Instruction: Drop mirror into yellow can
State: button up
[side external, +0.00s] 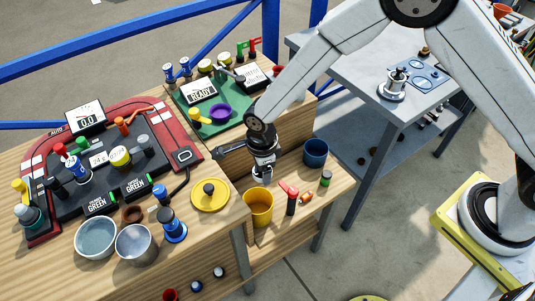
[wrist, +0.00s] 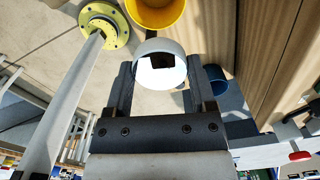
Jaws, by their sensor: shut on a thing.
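The yellow can (side external: 258,210) stands open-topped on the wooden bench, near its front edge. It also shows at the top edge of the wrist view (wrist: 155,12). My gripper (side external: 263,175) points down, just above and behind the can in the side view. In the wrist view my gripper (wrist: 164,85) is shut on the mirror (wrist: 160,50), a round piece with a white rim and a bright reflecting face. The mirror sits between the fingertips, apart from the can in that picture. I cannot make out the mirror clearly in the side view.
A blue can (side external: 315,153) stands right of my gripper. A red-handled item (side external: 290,197) and a small green-topped item (side external: 326,178) stand right of the yellow can. A yellow knobbed disc (side external: 210,194) lies to its left. A grey metal table (side external: 375,90) stands behind right.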

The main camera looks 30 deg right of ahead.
jog(key=shift+f, duration=2.85)
jog(key=o, duration=1.2)
jog(key=shift+r, duration=0.1)
jog(key=shift+r, duration=3.8)
